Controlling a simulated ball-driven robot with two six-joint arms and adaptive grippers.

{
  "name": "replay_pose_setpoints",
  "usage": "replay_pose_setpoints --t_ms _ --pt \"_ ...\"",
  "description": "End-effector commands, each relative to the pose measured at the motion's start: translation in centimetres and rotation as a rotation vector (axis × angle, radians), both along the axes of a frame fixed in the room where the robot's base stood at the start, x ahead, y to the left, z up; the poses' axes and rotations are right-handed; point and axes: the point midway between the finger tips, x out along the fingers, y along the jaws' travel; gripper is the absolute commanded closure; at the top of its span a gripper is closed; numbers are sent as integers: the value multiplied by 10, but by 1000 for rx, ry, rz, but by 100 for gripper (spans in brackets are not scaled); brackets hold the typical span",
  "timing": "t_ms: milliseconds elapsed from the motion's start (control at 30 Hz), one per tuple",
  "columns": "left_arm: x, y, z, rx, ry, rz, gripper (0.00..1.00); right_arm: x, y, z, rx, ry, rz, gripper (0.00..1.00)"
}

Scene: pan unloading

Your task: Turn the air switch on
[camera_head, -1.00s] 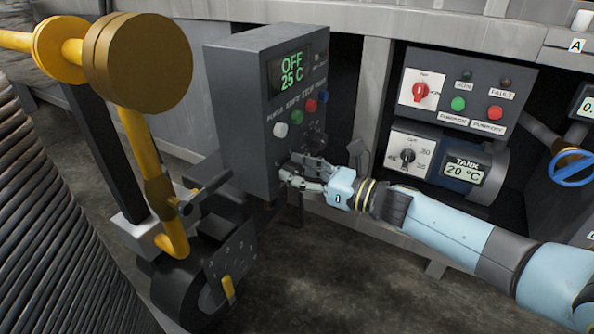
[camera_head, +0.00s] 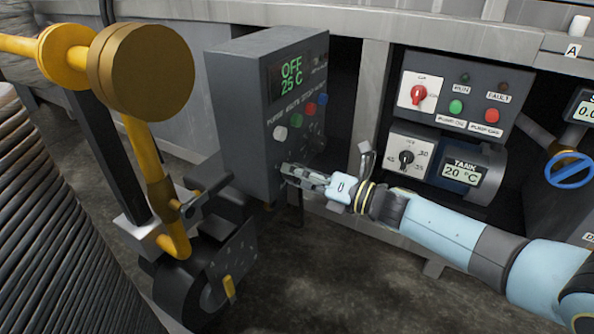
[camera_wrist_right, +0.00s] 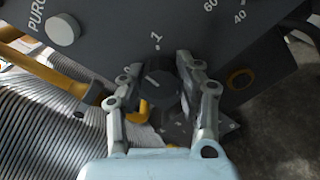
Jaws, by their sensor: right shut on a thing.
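A dark grey control box (camera_head: 234,125) stands left of centre in the head view, and its green display (camera_head: 292,76) reads OFF 25 C. In the right wrist view a dark round knob (camera_wrist_right: 160,80) sits on the panel near the marks 0 and 1; its pointer is hard to read. My right gripper (camera_head: 287,175) is at the lower part of the box face. In the wrist view the right gripper (camera_wrist_right: 160,90) has one finger on each side of the knob and is shut on it. My left gripper is not in view.
White, green, red and blue buttons (camera_head: 296,120) sit above the knob on the box. A yellow pipe (camera_head: 140,130) stands to the left. A pump panel (camera_head: 460,92) and a tank display (camera_head: 465,172) are to the right.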

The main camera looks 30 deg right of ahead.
Motion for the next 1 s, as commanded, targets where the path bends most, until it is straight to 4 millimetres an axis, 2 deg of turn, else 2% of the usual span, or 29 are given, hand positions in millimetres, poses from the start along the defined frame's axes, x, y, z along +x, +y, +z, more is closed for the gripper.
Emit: replay_pose_setpoints --t_ms 167,600,1000 --pt "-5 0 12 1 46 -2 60 0 -1 1 144 85 -1 98" --pt "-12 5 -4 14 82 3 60 0 -1 -1 468 277 -1 98" --pt "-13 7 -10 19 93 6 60 0 -1 -2 618 367 -2 98"
